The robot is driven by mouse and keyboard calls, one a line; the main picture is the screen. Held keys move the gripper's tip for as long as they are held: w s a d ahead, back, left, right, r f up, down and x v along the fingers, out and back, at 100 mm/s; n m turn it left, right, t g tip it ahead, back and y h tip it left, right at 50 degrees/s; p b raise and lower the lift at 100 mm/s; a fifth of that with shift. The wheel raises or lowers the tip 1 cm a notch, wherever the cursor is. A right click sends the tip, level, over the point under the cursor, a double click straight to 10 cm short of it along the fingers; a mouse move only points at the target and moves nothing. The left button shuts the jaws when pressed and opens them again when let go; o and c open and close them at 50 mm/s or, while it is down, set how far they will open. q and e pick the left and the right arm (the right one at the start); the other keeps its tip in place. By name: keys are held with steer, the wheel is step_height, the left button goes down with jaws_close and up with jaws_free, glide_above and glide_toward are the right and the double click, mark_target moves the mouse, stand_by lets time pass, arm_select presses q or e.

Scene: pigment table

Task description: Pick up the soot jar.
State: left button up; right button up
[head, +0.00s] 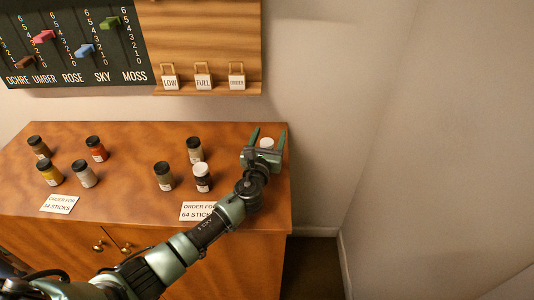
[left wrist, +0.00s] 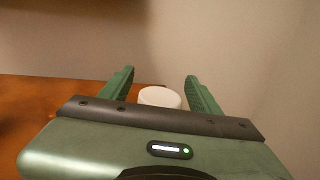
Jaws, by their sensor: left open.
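A jar with a white lid (head: 266,143) stands at the right end of the cabinet top, mostly hidden behind my left gripper. Its label and contents do not show, so I cannot tell whether it is the soot jar. My left gripper (head: 268,138) is open, with its fingers to either side of the lid in the head view. In the left wrist view, the white lid (left wrist: 160,97) shows between the two open fingers (left wrist: 158,85), with no clear contact. A dark jar (head: 203,178) stands to the left of the gripper; its label is too small to read. My right gripper is out of view.
Two jars, one greenish grey (head: 164,177) and one pale (head: 195,150), stand near the dark jar. Several more stand at the left, including a red jar (head: 97,149). Two order cards (head: 60,204) lie near the front edge. A wall rises behind the cabinet (head: 130,190).

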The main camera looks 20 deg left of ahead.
arm_select(q)
jaws_close()
